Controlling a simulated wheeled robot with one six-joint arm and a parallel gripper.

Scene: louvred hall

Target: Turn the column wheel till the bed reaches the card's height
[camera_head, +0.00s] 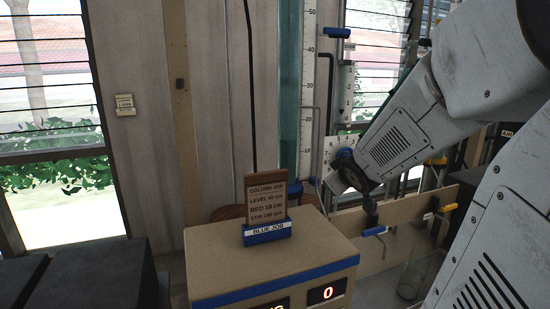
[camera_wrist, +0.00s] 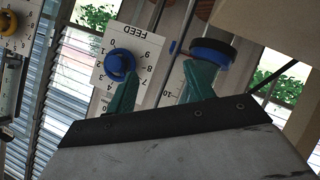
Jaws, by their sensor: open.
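The card (camera_head: 265,203) stands in a blue holder labelled BLUE JOB; it reads COLUMN JOB, a level line that looks like 40 cm, and BED 16 cm. A tall teal-tinted glass column (camera_head: 289,90) stands behind it beside a white numbered scale (camera_head: 308,95). The bed is not clear to me. My gripper (camera_wrist: 167,72) is open, with two green fingers. In the wrist view, a blue knob (camera_wrist: 118,64) on a numbered FEED plate lies beyond one finger, and a black-rimmed blue round part (camera_wrist: 212,52), possibly the wheel, beyond the other. Contact cannot be told.
A tan box (camera_head: 270,262) with a blue band and a display showing 0 carries the card. Dark boxes (camera_head: 90,275) stand at the left. A tan panel with blue-handled taps (camera_head: 374,231) and a glass vessel (camera_head: 412,272) are at the right, below my arm.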

